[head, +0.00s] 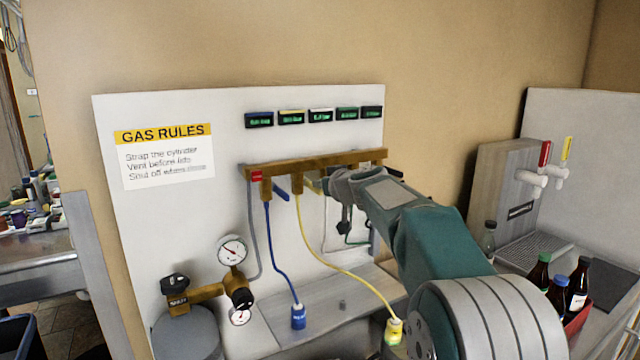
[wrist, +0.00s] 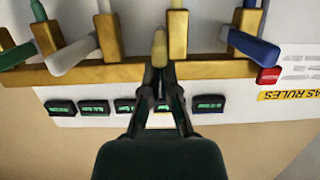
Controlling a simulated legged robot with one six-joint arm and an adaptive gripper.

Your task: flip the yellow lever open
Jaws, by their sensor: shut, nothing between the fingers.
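The yellow lever (wrist: 159,48) is on a brass manifold bar (wrist: 220,69) in the wrist view, between a white lever (wrist: 73,54) and a blue lever (wrist: 254,48). In the head view the yellow lever (head: 314,185) is mostly hidden by the end of my arm. My gripper (wrist: 158,72) is shut and empty, with its fingertips right at the near end of the yellow lever. I cannot tell whether they touch. The manifold bar (head: 290,167) also shows in the head view, with the blue lever (head: 280,191) left of my gripper.
Small labelled displays (head: 320,115) sit above the manifold on the white board (head: 225,115). A yellow hose (head: 340,267) and a blue hose (head: 275,250) hang below. Gauges (head: 233,251) stand at lower left. Taps with red and yellow handles (head: 567,148) and bottles (head: 558,292) are at right.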

